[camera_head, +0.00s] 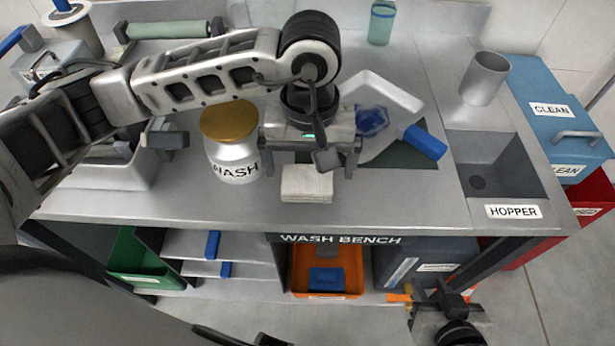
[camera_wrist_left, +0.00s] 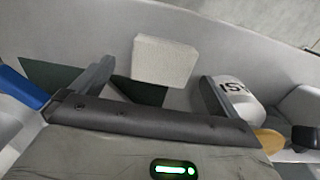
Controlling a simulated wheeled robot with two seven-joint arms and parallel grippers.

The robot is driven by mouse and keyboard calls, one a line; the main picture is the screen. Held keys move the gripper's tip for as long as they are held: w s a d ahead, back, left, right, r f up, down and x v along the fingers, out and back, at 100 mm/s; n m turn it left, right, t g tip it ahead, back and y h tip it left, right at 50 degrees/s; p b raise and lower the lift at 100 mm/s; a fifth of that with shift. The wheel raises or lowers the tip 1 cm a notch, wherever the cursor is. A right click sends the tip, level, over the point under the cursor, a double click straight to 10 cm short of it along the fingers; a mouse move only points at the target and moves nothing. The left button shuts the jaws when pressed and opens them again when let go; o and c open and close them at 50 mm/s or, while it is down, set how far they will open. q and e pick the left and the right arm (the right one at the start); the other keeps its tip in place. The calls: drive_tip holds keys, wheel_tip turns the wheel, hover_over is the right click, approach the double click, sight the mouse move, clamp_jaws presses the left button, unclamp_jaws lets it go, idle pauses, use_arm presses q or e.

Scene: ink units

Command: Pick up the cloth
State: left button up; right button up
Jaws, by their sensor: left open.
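The cloth, a small pale folded block (camera_head: 307,183), lies on the wash bench near its front edge. It also shows in the left wrist view (camera_wrist_left: 164,61), beyond and between my left fingers. My left gripper (camera_head: 309,170) points down over the bench just behind the cloth, with its two fingers spread wide and nothing between them. The cloth appears apart from both fingers. My right gripper (camera_head: 438,290) is low in front of the bench at the bottom right. Its jaws are too small and dark to read.
A white WASH jar (camera_head: 232,160) with a golden lid stands close left of my left gripper. A blue-handled tool (camera_head: 425,142) and a blue crumpled item (camera_head: 371,120) lie to the right. The sink (camera_head: 485,165) and a metal cup (camera_head: 484,78) are farther right.

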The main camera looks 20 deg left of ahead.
sight(308, 178)
use_arm(q)
wheel_tip(308, 178, down, 2)
drive_tip(key=shift+s+a+f, duration=0.1)
drive_tip(key=shift+a+f, duration=0.05)
drive_tip(key=shift+f, duration=0.6)
drive_tip(key=c, duration=1)
